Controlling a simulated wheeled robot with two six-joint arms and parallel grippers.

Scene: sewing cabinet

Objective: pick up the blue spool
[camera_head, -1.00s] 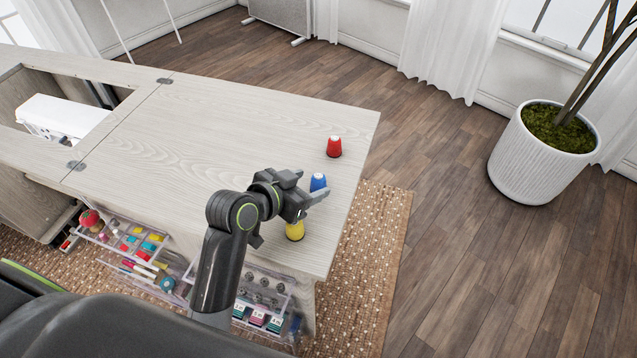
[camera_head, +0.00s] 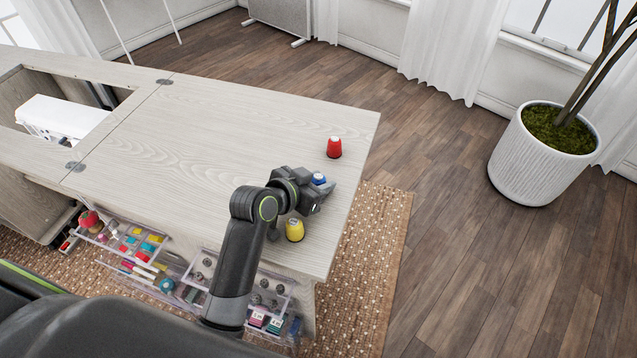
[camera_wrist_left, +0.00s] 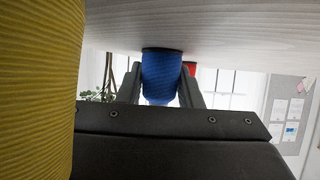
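The blue spool (camera_head: 319,179) stands near the right end of the cabinet top, partly hidden by my left gripper (camera_head: 323,189). In the left wrist view the blue spool (camera_wrist_left: 161,76) is between the two fingers of the left gripper (camera_wrist_left: 161,88). The fingers sit close against its two sides, with no clear gap. The end of the spool is still at the table surface. My right gripper is not in view.
A yellow spool (camera_head: 294,230) stands close beside the left gripper and fills the left edge of the wrist view (camera_wrist_left: 35,90). A red spool (camera_head: 334,147) stands farther back. Open trays of sewing supplies (camera_head: 140,245) are at the front. The middle tabletop (camera_head: 190,135) is clear.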

